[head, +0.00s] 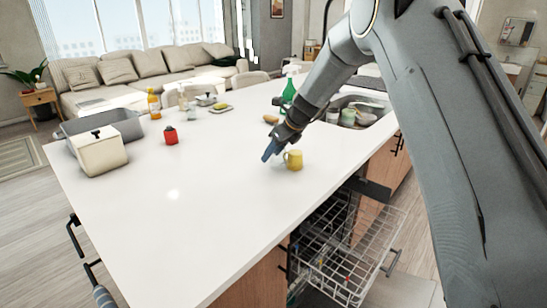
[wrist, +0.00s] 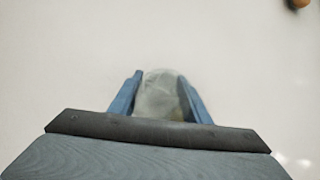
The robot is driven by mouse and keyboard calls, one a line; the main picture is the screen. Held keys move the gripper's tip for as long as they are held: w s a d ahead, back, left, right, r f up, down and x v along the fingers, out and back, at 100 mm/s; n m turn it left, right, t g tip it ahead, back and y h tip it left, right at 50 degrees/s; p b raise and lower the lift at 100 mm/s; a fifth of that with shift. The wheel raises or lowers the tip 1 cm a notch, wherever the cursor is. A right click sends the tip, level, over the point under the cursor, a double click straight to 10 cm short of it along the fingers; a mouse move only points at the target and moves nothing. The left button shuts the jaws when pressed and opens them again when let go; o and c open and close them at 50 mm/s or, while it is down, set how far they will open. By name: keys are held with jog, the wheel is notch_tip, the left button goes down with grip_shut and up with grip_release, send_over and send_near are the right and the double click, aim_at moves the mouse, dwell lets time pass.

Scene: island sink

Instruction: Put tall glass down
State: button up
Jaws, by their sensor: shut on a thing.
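The tall glass (wrist: 160,93) shows in the wrist view as a clear greyish shape between the two blue fingers. My gripper (wrist: 160,95) is shut on it. In the head view my gripper (head: 270,153) is low over the white island counter, just left of a yellow mug (head: 293,160). The glass is hardly visible in the head view, and I cannot tell whether its base touches the counter (head: 200,225).
Bottles stand at the back. The sink (head: 372,108) holds dishes. The open dishwasher rack (head: 340,255) is below the right edge. The counter's front middle is clear.

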jog(key=shift+f, duration=1.1)
jog(key=shift+f, duration=0.15)
jog(key=o, duration=1.2)
jog(key=b+v, duration=0.2)
jog(key=v, duration=1)
jog(key=s+d+f+n+g+h, duration=0.1)
jog(key=s+d+f+n, duration=0.2)
jog(key=s, duration=0.9)
jog(key=s+d+f+n+g+h, duration=0.1)
jog(key=s+d+f+n, duration=0.3)
jog(key=s+d+n, duration=0.5)
jog(key=s+d+f+n+g+h, duration=0.1)
jog(key=s+d+f+n+h, duration=0.2)
jog(key=s+d+n, duration=0.4)
jog(key=shift+s+f+n, duration=0.1)
jog(key=shift+s+n, duration=1.6)
jog(key=shift+s, duration=0.75)
jog(key=shift+s+f+n, duration=0.1)
jog(key=shift+s+n, duration=1.6)
jog(key=shift+s, duration=0.75)
